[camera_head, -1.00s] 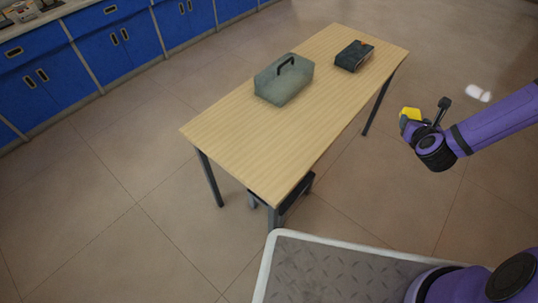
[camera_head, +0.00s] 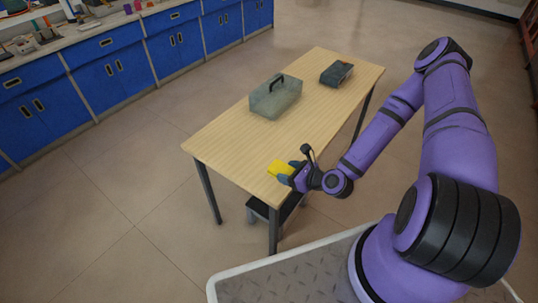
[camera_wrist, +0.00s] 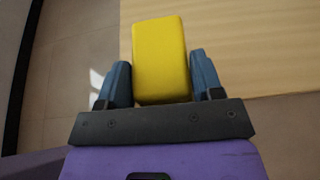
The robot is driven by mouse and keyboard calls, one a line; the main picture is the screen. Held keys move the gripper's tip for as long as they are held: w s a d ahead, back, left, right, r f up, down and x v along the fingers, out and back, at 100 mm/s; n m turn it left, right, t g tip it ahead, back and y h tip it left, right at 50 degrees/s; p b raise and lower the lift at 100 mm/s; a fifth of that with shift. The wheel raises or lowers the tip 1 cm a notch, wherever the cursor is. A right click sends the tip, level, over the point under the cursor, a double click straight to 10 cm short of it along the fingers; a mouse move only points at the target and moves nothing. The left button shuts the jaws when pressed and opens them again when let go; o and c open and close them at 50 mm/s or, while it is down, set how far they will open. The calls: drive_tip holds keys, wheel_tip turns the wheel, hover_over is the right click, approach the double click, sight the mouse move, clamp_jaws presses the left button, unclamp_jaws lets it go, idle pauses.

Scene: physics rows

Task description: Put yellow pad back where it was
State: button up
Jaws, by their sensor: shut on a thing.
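The yellow pad (camera_head: 281,168) is a small block held at the end of my arm, over or beside the right front edge of the wooden table (camera_head: 235,140). My gripper (camera_head: 288,174) is shut on it. In the wrist view the pad (camera_wrist: 160,58) sits upright between the two blue-grey fingers of my gripper (camera_wrist: 162,85), with bare table top (camera_wrist: 260,50) beyond it to the right. Whether the pad touches the table top cannot be told.
A translucent grey box with a dark handle (camera_head: 276,97) stands mid-table. A dark tray-like object (camera_head: 337,73) lies at the far end. The near part of the table is bare. Blue cabinets (camera_head: 105,70) line the back left. A dark stool (camera_head: 268,207) is under the table.

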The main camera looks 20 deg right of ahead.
drive_tip(key=shift+a+f, duration=0.15)
hover_over(275, 157)
drive_tip(key=shift+w+f, duration=0.1)
drive_tip(key=shift+f, duration=2.35)
drive_tip(key=o, duration=1.1)
drive_tip(key=shift+f, duration=0.1)
drive_tip(key=shift+o, duration=0.2)
